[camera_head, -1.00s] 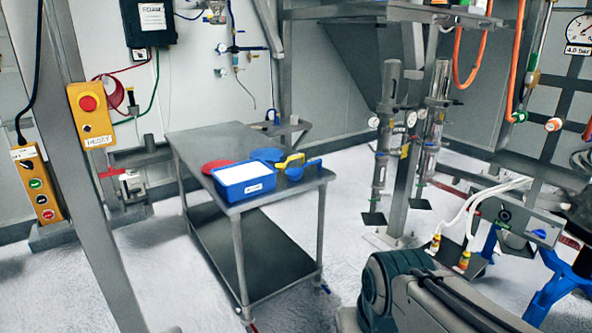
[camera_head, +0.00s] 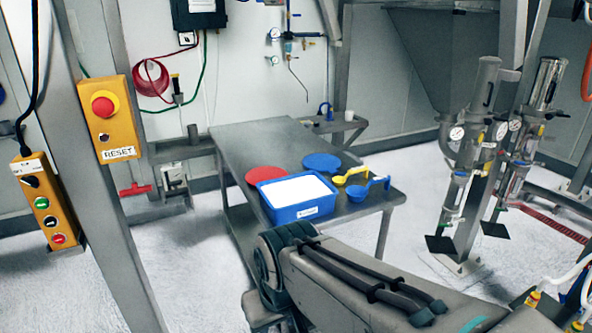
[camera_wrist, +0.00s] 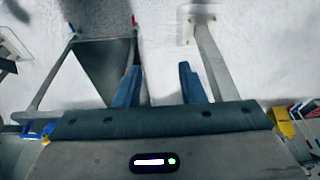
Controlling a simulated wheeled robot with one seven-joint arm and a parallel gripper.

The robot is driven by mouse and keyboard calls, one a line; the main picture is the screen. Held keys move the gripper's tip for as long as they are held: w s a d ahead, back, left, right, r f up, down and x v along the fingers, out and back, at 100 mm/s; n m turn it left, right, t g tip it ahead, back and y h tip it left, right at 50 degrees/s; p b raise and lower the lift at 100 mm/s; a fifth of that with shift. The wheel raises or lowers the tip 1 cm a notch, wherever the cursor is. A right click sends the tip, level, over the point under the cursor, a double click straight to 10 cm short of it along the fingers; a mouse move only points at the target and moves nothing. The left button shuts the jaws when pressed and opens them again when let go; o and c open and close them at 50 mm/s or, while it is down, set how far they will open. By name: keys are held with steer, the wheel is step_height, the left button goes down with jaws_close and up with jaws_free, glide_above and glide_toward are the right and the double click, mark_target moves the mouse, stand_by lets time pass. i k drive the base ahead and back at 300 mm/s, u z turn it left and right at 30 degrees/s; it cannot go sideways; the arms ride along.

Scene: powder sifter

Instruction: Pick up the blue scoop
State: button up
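The blue scoop (camera_head: 365,190) lies on the metal table at its front right, with its handle pointing to the right. A yellow scoop (camera_head: 350,177) lies just behind it. In the wrist view my gripper (camera_wrist: 158,75) is open, with two blue fingers apart and nothing between them. It points down past the table's legs and the white floor. The blue scoop is not clearly seen in the wrist view. In the head view my arm shows in front of the table, and its gripper end is not visible there.
A blue tub (camera_head: 300,212) of white powder stands left of the scoops on the metal table (camera_head: 240,140). A red disc (camera_head: 266,176) and a blue disc (camera_head: 322,162) lie behind. A post with a reset button box (camera_head: 110,118) stands left. Metal columns (camera_head: 470,160) stand right.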

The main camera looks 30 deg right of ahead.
mark_target(355, 194)
steer(key=z, duration=0.2)
steer(key=i, duration=1.25)
steer(key=z, duration=0.4)
